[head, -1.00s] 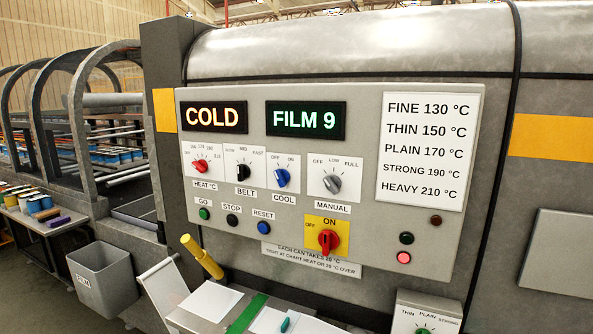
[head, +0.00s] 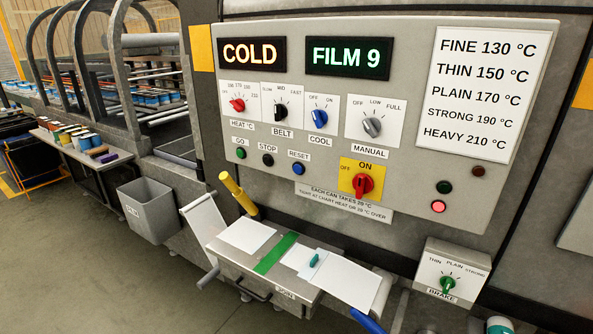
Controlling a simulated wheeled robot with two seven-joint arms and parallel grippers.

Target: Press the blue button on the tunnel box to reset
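The blue RESET button (head: 298,169) sits on the grey control panel (head: 300,220) of the tunnel box, under a RESET label. The black STOP button (head: 268,160) and green GO button (head: 241,153) are to its left. Lit signs read COLD (head: 254,53) and FILM 9 (head: 349,58). The red main switch (head: 363,184) on its yellow plate points toward ON. A red lamp (head: 438,206) glows at the lower right, and the green lamp (head: 444,187) above it looks dark. Neither of my grippers is in view.
Below the panel is a bench with a JOIN label (head: 286,294), white sheets and a green strip (head: 276,254). A yellow-handled lever (head: 238,194) stands in front of the panel's lower left. A BRAKE box (head: 452,274) is at lower right, a grey bin (head: 150,210) at left. Floor is open at lower left.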

